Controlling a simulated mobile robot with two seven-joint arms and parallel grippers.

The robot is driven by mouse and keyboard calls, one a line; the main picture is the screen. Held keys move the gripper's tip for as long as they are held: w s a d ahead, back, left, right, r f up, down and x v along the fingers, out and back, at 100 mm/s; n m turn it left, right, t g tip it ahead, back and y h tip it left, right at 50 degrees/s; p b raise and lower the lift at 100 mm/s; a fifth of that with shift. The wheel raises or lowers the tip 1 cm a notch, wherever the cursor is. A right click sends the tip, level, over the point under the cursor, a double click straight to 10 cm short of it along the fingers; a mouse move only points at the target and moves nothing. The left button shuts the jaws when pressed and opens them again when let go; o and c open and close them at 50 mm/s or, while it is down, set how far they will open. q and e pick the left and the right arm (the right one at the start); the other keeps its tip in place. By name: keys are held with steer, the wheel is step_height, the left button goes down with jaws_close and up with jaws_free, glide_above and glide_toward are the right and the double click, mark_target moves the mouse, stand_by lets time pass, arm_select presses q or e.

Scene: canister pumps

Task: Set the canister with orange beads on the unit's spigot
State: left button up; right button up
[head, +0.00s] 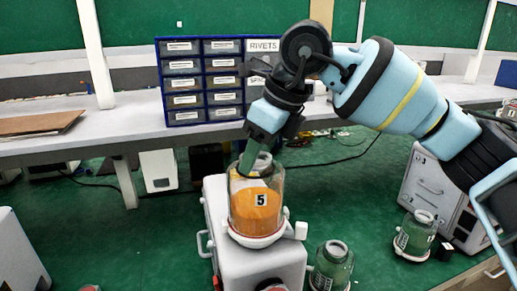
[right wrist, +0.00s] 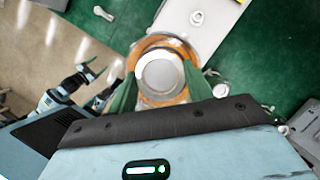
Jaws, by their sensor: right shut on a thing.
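The canister with orange beads (head: 256,208) is clear, marked 5, and upright. Its base sits at a white ring (head: 257,239) on top of the grey-white unit (head: 237,256). I cannot tell whether it is fully seated, and the spigot is hidden beneath it. My right gripper (head: 250,162) comes down from above, shut on the canister's neck. In the right wrist view its green fingers (right wrist: 157,92) stand on both sides of the round pale lid (right wrist: 160,75), with an orange ring around it.
Behind, a bench (head: 90,133) holds a blue drawer cabinet (head: 183,119).

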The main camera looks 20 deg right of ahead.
steer(key=shift+f, duration=0.35)
steer(key=o, duration=1.3)
steer(key=shift+o, duration=0.9)
steer(key=shift+f, duration=0.1)
steer(key=shift+v, duration=4)
